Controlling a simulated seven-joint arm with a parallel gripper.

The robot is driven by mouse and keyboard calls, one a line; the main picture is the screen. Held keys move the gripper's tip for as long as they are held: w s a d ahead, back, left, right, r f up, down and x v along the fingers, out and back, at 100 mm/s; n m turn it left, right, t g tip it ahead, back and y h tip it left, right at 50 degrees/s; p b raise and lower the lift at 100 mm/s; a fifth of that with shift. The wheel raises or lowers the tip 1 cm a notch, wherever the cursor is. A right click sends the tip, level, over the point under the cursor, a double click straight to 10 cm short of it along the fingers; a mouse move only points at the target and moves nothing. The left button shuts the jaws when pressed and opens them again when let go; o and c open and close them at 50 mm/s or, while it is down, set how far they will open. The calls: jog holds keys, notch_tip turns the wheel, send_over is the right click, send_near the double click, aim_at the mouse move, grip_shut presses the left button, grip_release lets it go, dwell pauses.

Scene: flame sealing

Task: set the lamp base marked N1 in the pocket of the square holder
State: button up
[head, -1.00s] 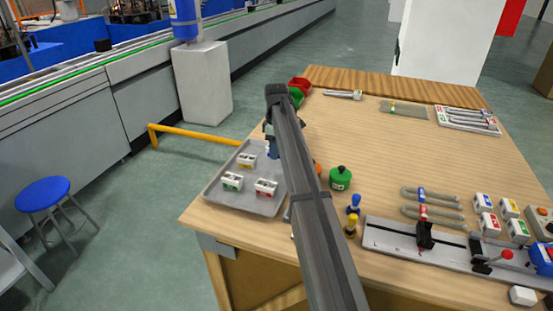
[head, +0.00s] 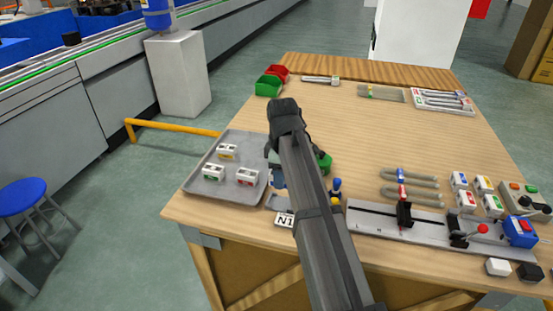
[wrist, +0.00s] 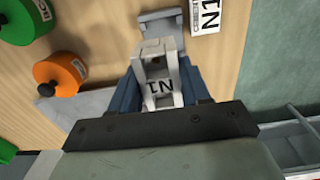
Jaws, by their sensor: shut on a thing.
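The lamp base marked N1 (wrist: 158,82) is a pale block held between the blue fingers of my gripper (wrist: 160,88) in the wrist view. In the head view my gripper (head: 277,178) is just right of the grey tray, and my arm hides the held base. The grey holder (wrist: 160,20) lies just beyond the base in the wrist view, beside a white card marked N1 (wrist: 206,12). In the head view the holder (head: 277,203) is partly behind my arm. The base overlaps the holder's near part in the wrist view; I cannot tell whether they touch. Its pocket is hidden.
The grey tray (head: 208,189) holds three white lamp bases. An orange pot (wrist: 60,73) and a green pot (wrist: 30,18) stand left of the holder in the wrist view. A long rail fixture (head: 375,226) lies right of my arm. The table's back middle is clear.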

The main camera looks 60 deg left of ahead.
aim_at(282, 203)
jog(key=shift+s+d+f, duration=0.15)
jog(key=shift+d, duration=0.25)
jog(key=shift+f, duration=0.15)
jog(key=shift+f, duration=3.4)
jog(key=o, duration=1.1)
